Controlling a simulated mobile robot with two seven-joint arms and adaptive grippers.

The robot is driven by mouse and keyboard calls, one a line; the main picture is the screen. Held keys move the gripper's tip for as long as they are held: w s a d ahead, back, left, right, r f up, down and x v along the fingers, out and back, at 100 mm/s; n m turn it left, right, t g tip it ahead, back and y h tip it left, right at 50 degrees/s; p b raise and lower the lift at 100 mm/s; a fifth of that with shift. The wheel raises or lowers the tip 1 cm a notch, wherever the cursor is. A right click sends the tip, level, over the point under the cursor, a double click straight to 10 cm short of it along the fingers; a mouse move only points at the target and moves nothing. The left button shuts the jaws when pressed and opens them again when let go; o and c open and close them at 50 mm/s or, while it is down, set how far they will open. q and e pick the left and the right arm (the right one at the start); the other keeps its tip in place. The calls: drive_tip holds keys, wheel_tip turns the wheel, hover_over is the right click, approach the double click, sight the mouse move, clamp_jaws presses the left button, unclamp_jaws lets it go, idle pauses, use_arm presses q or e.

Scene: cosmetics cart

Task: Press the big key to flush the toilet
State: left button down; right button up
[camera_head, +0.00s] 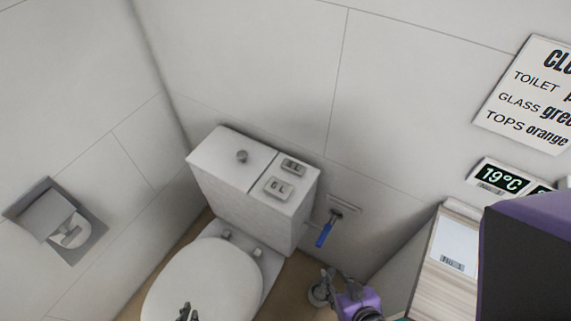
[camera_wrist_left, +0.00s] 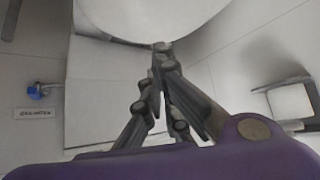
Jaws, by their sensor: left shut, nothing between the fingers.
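The toilet cistern (camera_head: 240,205) stands against the wall, with two grey keys on its top. The larger key (camera_head: 279,188), marked like "6L", is nearer the front; the smaller key (camera_head: 293,167), marked like "3L", is behind it. Nothing touches either key. My left gripper (camera_head: 187,312) shows only its fingertips, over the front of the white toilet lid (camera_head: 205,275). In the left wrist view my left gripper (camera_wrist_left: 161,48) is shut and empty, its tips near the toilet's rounded edge (camera_wrist_left: 150,20). My right gripper (camera_head: 345,280) is low, right of the toilet; its fingers are too small to read.
A blue-handled valve (camera_head: 324,235) sticks out of the wall right of the cistern. A paper holder (camera_head: 60,225) is on the left wall. A cabinet (camera_head: 425,265) stands at right. The space above the cistern is clear.

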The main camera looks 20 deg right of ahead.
use_arm(q)
wheel_tip(320, 180, up, 19)
drive_tip(key=m+g+h+p, duration=0.1)
drive_tip(key=m+g+h, duration=0.15)
drive_tip(key=h, duration=0.65)
hover_over(276, 195)
drive_tip(key=shift+f+m, duration=0.15)
drive_tip(key=shift+m, duration=0.1)
drive_tip(key=w+r+g+y, duration=0.1)
drive_tip(key=w+r+g, duration=0.1)
drive_tip(key=w+r, duration=0.2)
wheel_tip(276, 195, up, 3)
drive_tip(key=shift+d+f+m+p, duration=0.2)
drive_tip(key=shift+d+m+p, duration=0.1)
drive_tip(key=shift+d+p, duration=0.1)
use_arm(e)
drive_tip(key=shift+w+a+r, duration=0.15)
drive_tip(key=shift+w+r, duration=0.2)
drive_tip(key=shift+r, duration=0.35)
drive_tip(key=shift+r, duration=0.1)
